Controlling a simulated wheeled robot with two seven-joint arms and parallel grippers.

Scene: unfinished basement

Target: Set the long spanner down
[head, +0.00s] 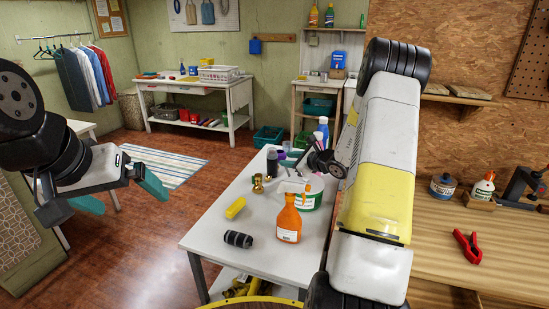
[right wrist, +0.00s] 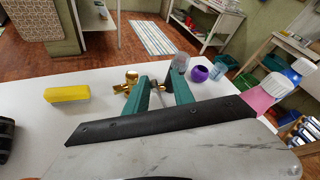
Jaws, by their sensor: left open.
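My right gripper (right wrist: 157,88) shows in the right wrist view as two teal fingers over the white table. A thin grey metal piece (right wrist: 155,99) shows between them; I cannot tell whether it is the long spanner or whether the fingers grip it. In the head view my right arm hides much of that gripper, and its dark wrist (head: 324,163) hangs over the table's far right part. I cannot make out the long spanner for certain in either view. My left gripper (head: 118,192) is open and empty at the left, over the floor and away from the table.
The white table (head: 217,240) holds a yellow block (head: 235,207), a black cylinder (head: 238,239), an orange bottle (head: 288,222), a brass fitting (head: 258,183) and a white-and-green tub (head: 309,198). A wooden bench (head: 440,240) with a red clamp (head: 467,246) stands right.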

